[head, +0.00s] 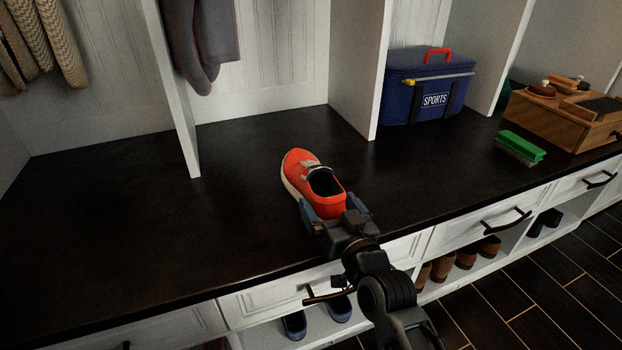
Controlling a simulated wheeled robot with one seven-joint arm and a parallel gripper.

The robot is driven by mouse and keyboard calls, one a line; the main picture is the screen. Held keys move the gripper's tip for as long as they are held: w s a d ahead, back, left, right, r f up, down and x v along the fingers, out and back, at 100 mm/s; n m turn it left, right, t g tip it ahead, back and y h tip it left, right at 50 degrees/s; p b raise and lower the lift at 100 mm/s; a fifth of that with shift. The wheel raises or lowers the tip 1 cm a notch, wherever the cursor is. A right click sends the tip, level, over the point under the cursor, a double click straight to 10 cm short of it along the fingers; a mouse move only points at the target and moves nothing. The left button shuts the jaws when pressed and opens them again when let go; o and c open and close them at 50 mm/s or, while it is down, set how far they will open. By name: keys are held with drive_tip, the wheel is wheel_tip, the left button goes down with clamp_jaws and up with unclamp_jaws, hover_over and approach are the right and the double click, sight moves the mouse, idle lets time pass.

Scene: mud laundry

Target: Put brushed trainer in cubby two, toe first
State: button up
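An orange-red trainer (308,178) with a pale sole is over the dark bench top, its toe pointing away toward the back wall. My gripper (331,208) is at the heel end, with one finger on each side of the heel. It appears shut on the heel, though the far finger is partly hidden. I cannot tell whether the sole touches the bench. White upright dividers (355,70) split the space above the bench into bays. Below the bench, open cubbies hold dark blue shoes (295,324) and brown shoes (465,257). No cubby numbers are readable.
A blue sports box (425,92) stands on the bench at right. A green brush (520,146) and a wooden shoe-care box (565,118) are farther right. Drawers with dark handles (507,221) front the bench. The bench's left part is clear.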

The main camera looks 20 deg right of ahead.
sight(330, 186)
drive_tip(key=shift+w, duration=0.5)
drive_tip(key=shift+c, duration=0.2)
drive_tip(key=c, duration=1.3)
drive_tip(key=shift+o, duration=0.2)
drive_tip(key=shift+r+p, duration=0.5)
drive_tip(key=shift+r, duration=0.15)
wheel_tip(330, 186, up, 3)
drive_tip(key=shift+r+p, duration=0.15)
drive_tip(key=shift+p, duration=1)
drive_tip(key=s+d+r+b, duration=0.1)
drive_tip(key=s+d+r, duration=0.5)
drive_tip(key=d, duration=0.4)
drive_tip(key=shift+r, duration=0.2)
